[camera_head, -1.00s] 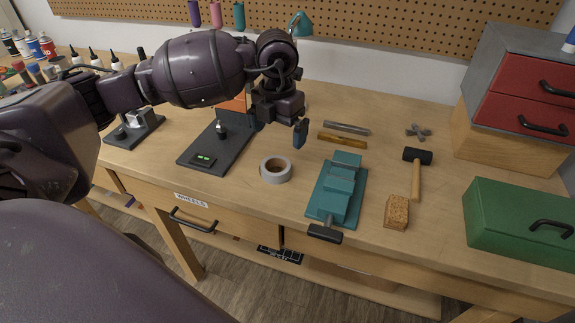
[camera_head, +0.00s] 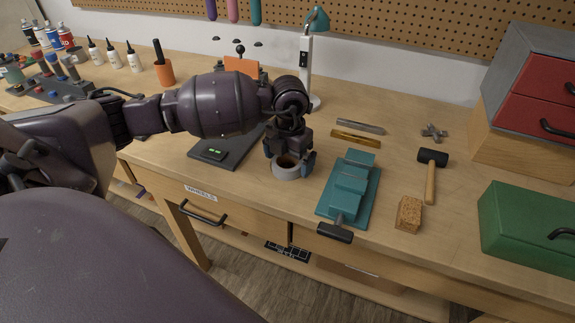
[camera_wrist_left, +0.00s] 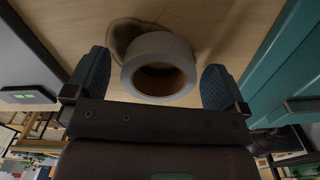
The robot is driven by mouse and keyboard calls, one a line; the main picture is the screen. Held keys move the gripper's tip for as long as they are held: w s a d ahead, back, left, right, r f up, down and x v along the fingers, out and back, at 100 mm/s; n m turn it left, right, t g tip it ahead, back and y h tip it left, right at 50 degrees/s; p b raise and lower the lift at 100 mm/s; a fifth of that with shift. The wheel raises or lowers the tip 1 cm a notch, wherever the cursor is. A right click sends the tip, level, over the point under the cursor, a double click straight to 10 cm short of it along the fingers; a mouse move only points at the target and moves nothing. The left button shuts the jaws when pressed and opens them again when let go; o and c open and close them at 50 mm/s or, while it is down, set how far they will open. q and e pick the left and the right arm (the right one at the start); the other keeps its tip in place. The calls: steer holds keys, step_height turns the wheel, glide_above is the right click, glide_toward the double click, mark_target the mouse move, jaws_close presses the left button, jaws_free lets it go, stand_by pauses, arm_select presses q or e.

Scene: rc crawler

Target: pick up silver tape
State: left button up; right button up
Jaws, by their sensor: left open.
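The silver tape (camera_head: 285,172) is a grey-white roll with a brown core, lying flat on the wooden workbench. It also shows in the left wrist view (camera_wrist_left: 160,46), between the two fingers. My left gripper (camera_head: 289,161) is open and directly over the roll, with one finger on each side of it. In the left wrist view my left gripper (camera_wrist_left: 154,85) has a gap between each blue-grey finger and the roll. The arm hides part of the roll's far side in the head view. My right gripper is not in view.
A teal vise (camera_head: 349,187) stands just right of the roll. A dark scale-like plate (camera_head: 212,154) lies to its left. A hammer (camera_head: 431,178), a cork block (camera_head: 409,213) and a green toolbox (camera_head: 525,222) are farther right. The drawer front (camera_head: 220,207) lies below the bench edge.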

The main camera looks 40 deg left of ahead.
arm_select(q)
steer(key=shift+f, duration=0.25)
steer(key=c, duration=0.9)
steer(key=shift+r, duration=0.1)
steer(key=shift+c, duration=0.2)
step_height(320, 180, up, 20)
steer(key=p, duration=0.1)
steer(key=shift+p, duration=0.3)
